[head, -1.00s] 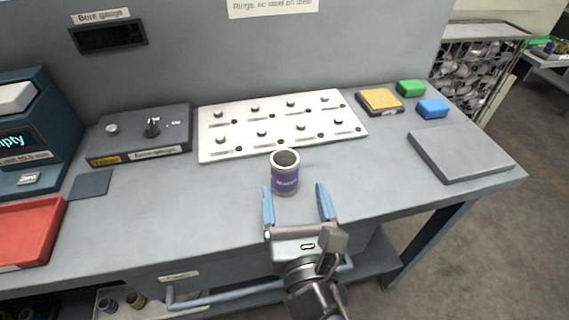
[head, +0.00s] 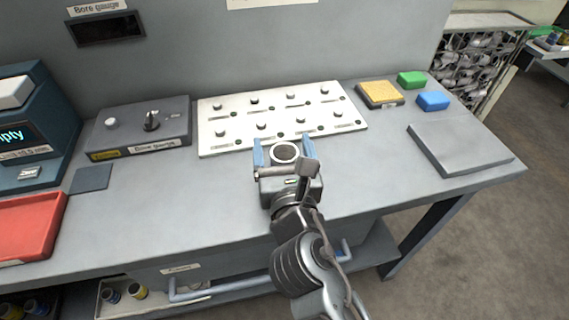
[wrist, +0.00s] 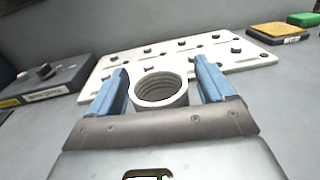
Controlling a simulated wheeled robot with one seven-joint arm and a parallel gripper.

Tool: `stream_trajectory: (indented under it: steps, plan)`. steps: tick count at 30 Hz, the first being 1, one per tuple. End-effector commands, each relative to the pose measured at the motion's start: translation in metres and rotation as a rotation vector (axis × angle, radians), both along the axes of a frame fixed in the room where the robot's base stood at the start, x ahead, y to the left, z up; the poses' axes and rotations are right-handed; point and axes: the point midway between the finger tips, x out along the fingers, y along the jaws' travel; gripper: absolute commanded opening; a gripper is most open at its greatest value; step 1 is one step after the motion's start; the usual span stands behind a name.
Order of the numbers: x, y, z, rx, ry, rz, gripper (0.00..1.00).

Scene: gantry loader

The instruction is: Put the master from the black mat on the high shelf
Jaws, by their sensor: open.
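The master, a grey-white hollow cylinder (head: 285,152), stands upright on the bench in front of the white pegged board. Its purple label, visible earlier, is now hidden by my gripper. My gripper (head: 284,148) is open, with one blue finger on each side of the cylinder. In the wrist view the cylinder's open threaded top (wrist: 160,92) sits between the fingers, with a gap visible at each side. A small dark square mat (head: 91,179) lies bare at the left of the bench. I cannot pick out a high shelf.
A white board with pegs (head: 240,142) is just behind the cylinder. A grey gauge box (head: 170,110) and red tray (head: 28,228) are left. A yellow-topped pad (head: 380,93), green block (head: 411,79), blue block (head: 433,102) and grey plate (head: 455,150) are right.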

Motion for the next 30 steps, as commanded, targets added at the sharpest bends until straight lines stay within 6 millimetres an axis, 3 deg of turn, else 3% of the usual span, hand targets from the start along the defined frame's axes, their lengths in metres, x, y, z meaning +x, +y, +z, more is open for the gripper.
stream_trajectory:
  steps: [2, 26, 30]
  plan:
    - [-0.0002, -0.0001, 0.0000, 0.000, 0.000, 0.000, 0.82]
    - [-0.0004, 0.0000, 0.0011, 0.001, -0.002, 0.000, 0.05]
    - [-0.0004, 0.0000, 0.0012, 0.001, -0.002, 0.000, 0.04]
